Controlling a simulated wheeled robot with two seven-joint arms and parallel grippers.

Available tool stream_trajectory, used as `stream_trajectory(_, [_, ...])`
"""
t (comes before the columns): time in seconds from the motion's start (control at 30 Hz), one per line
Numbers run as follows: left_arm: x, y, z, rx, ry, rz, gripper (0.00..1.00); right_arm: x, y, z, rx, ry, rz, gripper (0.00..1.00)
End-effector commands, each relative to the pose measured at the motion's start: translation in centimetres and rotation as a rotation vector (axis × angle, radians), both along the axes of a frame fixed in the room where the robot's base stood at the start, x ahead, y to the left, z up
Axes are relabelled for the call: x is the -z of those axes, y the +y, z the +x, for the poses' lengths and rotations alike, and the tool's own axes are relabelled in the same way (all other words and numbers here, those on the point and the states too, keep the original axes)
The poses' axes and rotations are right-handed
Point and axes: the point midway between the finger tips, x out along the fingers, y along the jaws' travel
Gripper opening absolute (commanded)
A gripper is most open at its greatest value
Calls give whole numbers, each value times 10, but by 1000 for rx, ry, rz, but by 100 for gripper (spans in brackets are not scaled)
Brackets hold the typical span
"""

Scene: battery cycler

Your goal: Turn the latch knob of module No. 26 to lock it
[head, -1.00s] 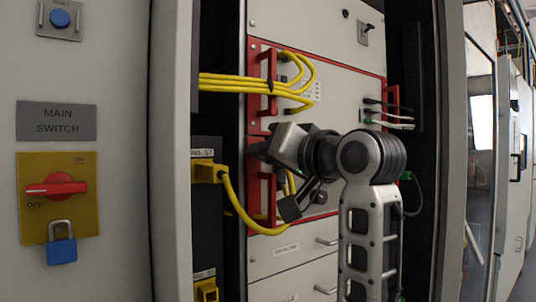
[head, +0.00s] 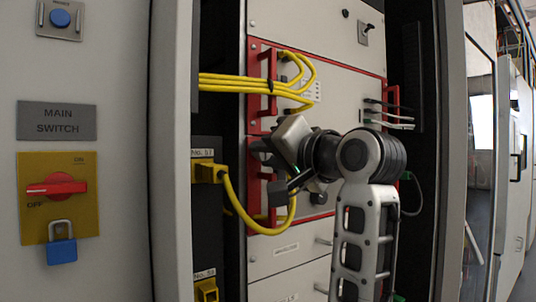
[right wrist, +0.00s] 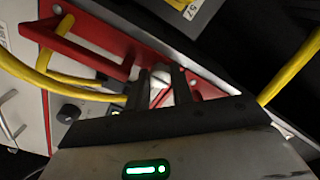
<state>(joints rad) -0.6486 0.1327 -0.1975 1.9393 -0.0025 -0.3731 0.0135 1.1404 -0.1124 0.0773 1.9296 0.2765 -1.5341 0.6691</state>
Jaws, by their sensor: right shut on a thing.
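A small pale grey latch knob (right wrist: 160,76) shows in the right wrist view on the red edge of a module. My right gripper (right wrist: 157,92) is shut on it, with one dark finger on each side. In the head view my right gripper (head: 268,168) reaches to the left red edge of the lower module (head: 322,212). There the gripper hides the knob. I cannot read the number 26 on any label. My left gripper is not in view.
Yellow cables (head: 240,83) run into the upper module, and another yellow cable (head: 231,204) loops below my right gripper. Red handles (head: 268,72) stand out close by. A yellow connector (head: 208,172) sits at the left. The main switch (head: 57,187) is on the left panel.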

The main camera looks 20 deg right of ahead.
Motion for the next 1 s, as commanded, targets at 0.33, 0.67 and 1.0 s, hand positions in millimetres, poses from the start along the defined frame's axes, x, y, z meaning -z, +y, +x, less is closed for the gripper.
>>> stream_trajectory(0.33, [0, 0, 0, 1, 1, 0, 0, 0, 0, 0, 0, 0, 0, 45])
stream_trajectory(0.67, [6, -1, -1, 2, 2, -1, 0, 1, -6, -14, 2, -4, -1, 45])
stream_trajectory(1.0, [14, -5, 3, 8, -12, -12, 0, 1, -33, -89, 3, -11, 0, 45])
